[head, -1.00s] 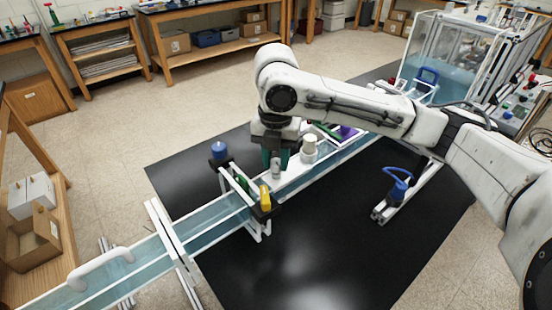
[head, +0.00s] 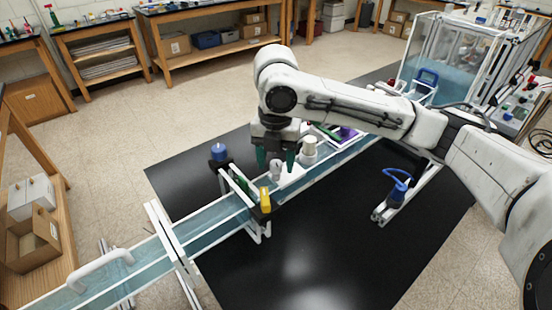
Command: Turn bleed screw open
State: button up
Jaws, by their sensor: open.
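A small pale grey knob (head: 276,169), which may be the bleed screw, stands upright on the white plate (head: 292,176) over the clear water channel. My gripper (head: 277,165) points down over it with its two dark green fingers spread. One finger is left of the knob and one is right, with gaps on both sides in this view. The fingertips are near the knob's top; their exact depth relative to it is hard to tell. I cannot make out the knob's slot or its turned angle.
A white capped cylinder (head: 309,149) stands close to the right finger. A yellow part (head: 265,199) and a blue knob (head: 219,152) sit on the frame to the left. A blue-handled clamp (head: 397,189) is at right. The black mat in front (head: 320,255) is clear.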

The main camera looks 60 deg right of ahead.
aim_at(276, 164)
notch_tip(276, 164, up, 11)
jog(key=shift+b, duration=0.3)
jog(key=shift+f, duration=0.2)
dwell(0.5)
